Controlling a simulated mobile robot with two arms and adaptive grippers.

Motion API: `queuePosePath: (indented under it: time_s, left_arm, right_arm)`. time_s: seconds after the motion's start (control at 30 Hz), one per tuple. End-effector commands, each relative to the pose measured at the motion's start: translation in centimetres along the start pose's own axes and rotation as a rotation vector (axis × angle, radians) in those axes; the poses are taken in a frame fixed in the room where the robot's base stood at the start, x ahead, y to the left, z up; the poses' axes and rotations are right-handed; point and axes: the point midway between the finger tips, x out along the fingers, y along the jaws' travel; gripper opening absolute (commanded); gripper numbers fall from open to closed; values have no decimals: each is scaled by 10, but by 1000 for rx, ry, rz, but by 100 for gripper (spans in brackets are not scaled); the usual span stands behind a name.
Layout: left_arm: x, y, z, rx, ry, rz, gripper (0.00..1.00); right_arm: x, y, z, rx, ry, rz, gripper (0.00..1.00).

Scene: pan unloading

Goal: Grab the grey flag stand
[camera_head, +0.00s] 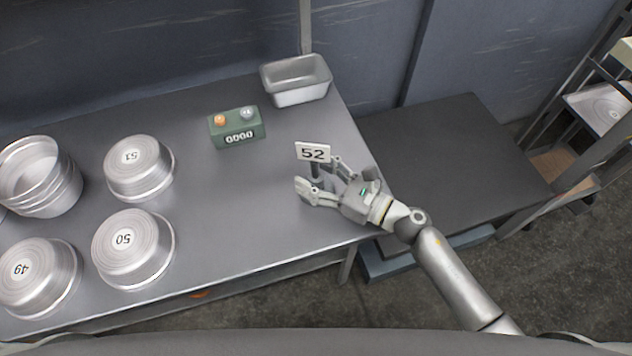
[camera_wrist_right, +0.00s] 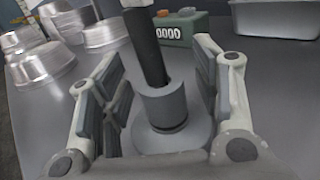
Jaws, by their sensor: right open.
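The grey flag stand (camera_wrist_right: 165,106) has a round base, a cylindrical collar and a dark pole. It stands upright on the metal table. In the head view its white sign "52" (camera_head: 313,152) shows on top, and its lower part is partly hidden by my gripper. My right gripper (camera_head: 322,180) is open, with its fingers on either side of the stand. In the right wrist view the collar sits between the two fingers (camera_wrist_right: 160,100), with a gap on each side. My left gripper is not in view.
A green counter box (camera_head: 237,127) and a grey loaf tin (camera_head: 297,80) stand behind the stand. Several upturned numbered pans (camera_head: 133,248) and a stack of pans (camera_head: 38,177) occupy the table's left. A dark lower table (camera_head: 450,150) is at right.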

Motion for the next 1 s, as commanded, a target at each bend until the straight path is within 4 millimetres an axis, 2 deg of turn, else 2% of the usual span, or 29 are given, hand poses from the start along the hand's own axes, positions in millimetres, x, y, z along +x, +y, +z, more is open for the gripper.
queuePosePath:
  time_s: [0.07,0.4,0.5,0.77,0.87,1.0]
  left_arm:
    - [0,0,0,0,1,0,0]
    - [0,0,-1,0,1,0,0]
    - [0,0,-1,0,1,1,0]
    - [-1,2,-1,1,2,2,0]
    - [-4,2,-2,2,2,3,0]
    - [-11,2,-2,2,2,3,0]
  right_arm:
    - [0,0,0,0,0,0,58]
    - [-1,0,0,1,0,0,14]
    - [0,0,1,0,-1,0,4]
    - [0,0,5,-2,-2,1,3]
    - [0,-1,18,-5,-2,1,3]
    - [-1,-1,47,-7,-2,2,3]
